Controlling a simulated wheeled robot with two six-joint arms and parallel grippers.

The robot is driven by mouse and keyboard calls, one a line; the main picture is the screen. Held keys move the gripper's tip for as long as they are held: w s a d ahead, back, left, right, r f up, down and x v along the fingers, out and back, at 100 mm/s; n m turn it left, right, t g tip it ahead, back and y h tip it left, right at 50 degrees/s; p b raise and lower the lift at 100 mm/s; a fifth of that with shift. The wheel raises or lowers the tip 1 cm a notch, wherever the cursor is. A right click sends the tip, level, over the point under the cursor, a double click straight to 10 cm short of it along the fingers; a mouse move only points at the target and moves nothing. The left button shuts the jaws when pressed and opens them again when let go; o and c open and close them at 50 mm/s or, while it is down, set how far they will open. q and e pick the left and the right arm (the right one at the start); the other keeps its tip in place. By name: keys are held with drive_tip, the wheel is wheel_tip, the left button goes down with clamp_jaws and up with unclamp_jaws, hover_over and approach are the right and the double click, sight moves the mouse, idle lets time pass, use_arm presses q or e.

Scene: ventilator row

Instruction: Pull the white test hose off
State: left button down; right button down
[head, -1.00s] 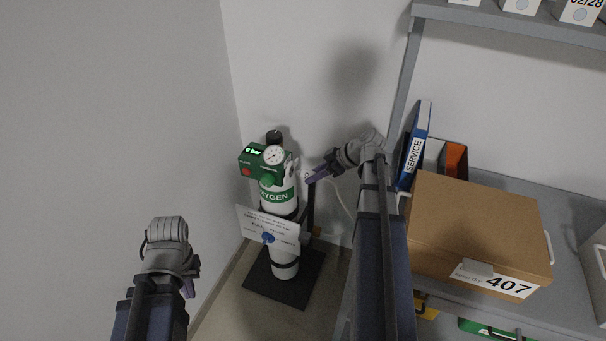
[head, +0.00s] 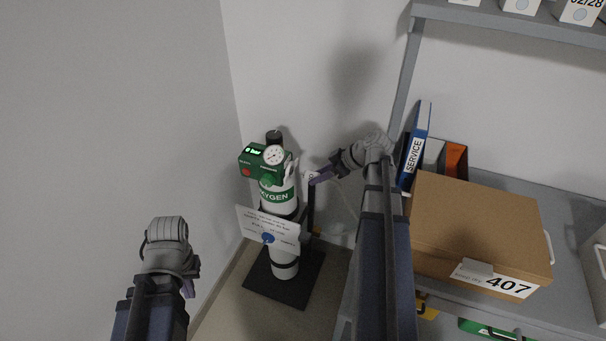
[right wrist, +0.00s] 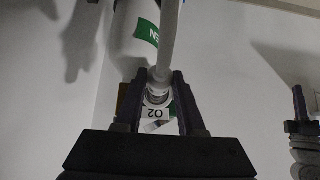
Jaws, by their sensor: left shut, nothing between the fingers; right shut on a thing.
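The white test hose (right wrist: 170,45) runs up from between my right fingers in the right wrist view. My right gripper (right wrist: 157,92) is shut on its end, around a metal-ringed fitting by a white "O2" tag (right wrist: 153,113). In the head view my right gripper (head: 313,178) is just right of the green regulator (head: 268,164) on the white oxygen cylinder (head: 285,262). Whether the hose end still touches the outlet I cannot tell. My left gripper (head: 189,287) is shut and empty, low at the left, away from the cylinder.
The cylinder stands on a dark base plate (head: 262,283) in the corner, with a white sign (head: 268,228) in front. A cardboard box (head: 480,225), a blue service binder (head: 415,150) and an orange binder (head: 456,158) stand on the grey shelf at right.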

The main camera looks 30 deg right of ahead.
drive_tip(key=shift+s+d, duration=0.2)
drive_tip(key=shift+s, duration=0.05)
idle(0.4)
drive_tip(key=shift+s+d, duration=1.5)
drive_tip(key=shift+s, duration=0.2)
